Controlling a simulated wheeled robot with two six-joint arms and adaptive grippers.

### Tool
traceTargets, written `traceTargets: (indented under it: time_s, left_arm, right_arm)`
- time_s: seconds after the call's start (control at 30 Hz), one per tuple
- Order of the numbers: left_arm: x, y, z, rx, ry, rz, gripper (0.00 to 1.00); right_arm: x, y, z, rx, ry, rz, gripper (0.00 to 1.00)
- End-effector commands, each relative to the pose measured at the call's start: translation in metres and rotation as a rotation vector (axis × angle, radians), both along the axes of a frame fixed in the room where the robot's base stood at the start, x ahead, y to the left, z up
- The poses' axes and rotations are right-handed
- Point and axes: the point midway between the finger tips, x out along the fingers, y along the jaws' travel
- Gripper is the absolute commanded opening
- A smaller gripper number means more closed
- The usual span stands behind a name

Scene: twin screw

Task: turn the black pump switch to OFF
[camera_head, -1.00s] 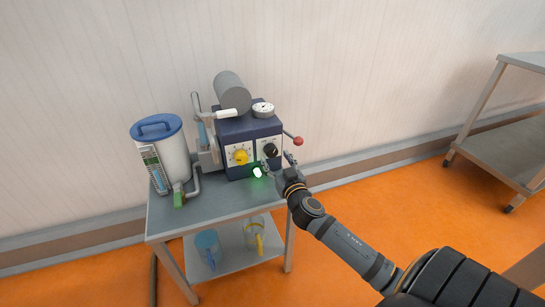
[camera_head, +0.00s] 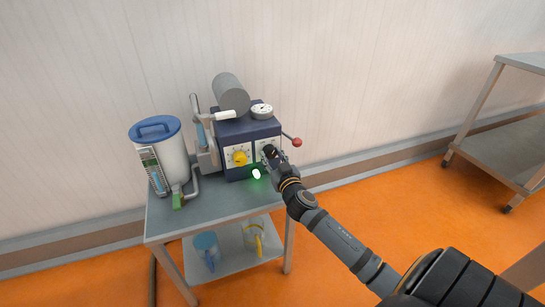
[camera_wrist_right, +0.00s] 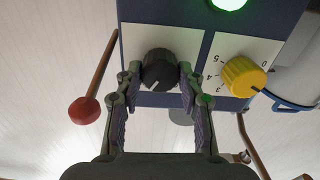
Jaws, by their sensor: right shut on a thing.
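The black pump switch (camera_wrist_right: 159,68) is a round ribbed knob on a white panel of the dark blue pump box (camera_head: 232,125). In the right wrist view, which is upside down, its white mark points to the lower left. My right gripper (camera_wrist_right: 158,82) has a finger on each side of the knob and is shut on it. Labels around the switch cannot be read. My left gripper is not in view.
A yellow dial (camera_head: 240,158) sits beside the switch, and a green lamp (camera_head: 256,174) glows below. A red-ball lever (camera_head: 297,142) sticks out right. A blue-lidded container (camera_head: 158,150) shares the metal cart (camera_head: 225,203). A gauge (camera_head: 261,111) sits on top.

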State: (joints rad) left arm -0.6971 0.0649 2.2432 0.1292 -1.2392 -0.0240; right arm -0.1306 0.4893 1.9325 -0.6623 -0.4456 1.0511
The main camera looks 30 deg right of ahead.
Motion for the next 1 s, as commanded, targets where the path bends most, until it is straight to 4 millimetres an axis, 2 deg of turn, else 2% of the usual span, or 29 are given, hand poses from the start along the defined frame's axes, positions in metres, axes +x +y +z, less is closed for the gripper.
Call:
traceTargets:
  time_s: [0.37, 1.0]
  left_arm:
    - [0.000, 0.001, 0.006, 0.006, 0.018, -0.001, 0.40]
    - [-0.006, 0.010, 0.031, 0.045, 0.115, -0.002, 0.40]
  right_arm:
    - [0.000, 0.000, 0.001, -0.117, 0.028, 0.001, 0.07]
    - [0.000, 0.001, 0.002, -0.679, 0.162, 0.001, 0.07]
